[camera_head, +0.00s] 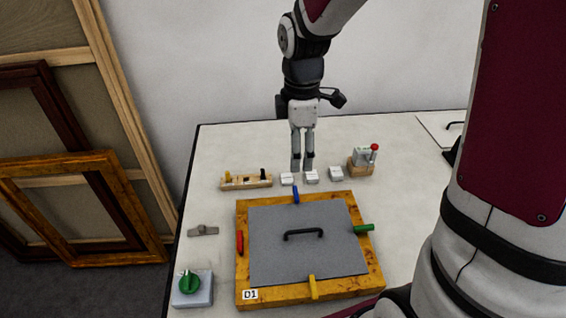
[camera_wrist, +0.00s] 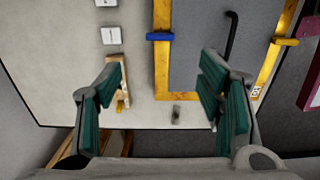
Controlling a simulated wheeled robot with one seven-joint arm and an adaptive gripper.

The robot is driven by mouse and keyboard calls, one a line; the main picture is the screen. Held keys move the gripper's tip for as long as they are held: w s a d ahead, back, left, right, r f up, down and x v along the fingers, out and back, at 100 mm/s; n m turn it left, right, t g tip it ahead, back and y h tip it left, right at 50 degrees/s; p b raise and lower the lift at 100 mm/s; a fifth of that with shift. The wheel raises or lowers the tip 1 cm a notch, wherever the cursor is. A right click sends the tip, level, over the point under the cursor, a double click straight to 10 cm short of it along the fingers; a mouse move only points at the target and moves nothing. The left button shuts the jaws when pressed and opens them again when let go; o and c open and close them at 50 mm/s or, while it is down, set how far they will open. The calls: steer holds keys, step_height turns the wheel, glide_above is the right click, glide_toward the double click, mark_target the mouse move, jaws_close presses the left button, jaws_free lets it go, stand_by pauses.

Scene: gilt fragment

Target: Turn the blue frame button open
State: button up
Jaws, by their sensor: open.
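The blue frame button (camera_head: 296,194) sits on the far rail of the gilt frame (camera_head: 262,297). It lies crosswise to the rail, its inner end at the grey panel's (camera_head: 300,258) edge. The blue button also shows crosswise in the wrist view (camera_wrist: 160,36). My gripper (camera_head: 302,169) points down beyond the frame's far side, above the white blocks and apart from the blue button. Its fingers (camera_wrist: 160,95) are apart with nothing between them. The green button (camera_head: 364,230) and yellow button (camera_head: 313,287) lie crosswise; the red button (camera_head: 240,242) lies along the left rail.
Several white blocks (camera_head: 312,177) stand behind the frame. A wooden rack (camera_head: 246,182) is at left, a red-knobbed lever box (camera_head: 362,162) at right. A green knob box (camera_head: 192,288) and a small grey metal piece (camera_head: 203,230) lie left. The panel has a black handle (camera_head: 304,233).

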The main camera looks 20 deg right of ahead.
mark_target(296, 193)
step_height(296, 193, down, 14)
steer(key=shift+r, duration=0.2)
stand_by(0.4)
steer(key=c, duration=1.1)
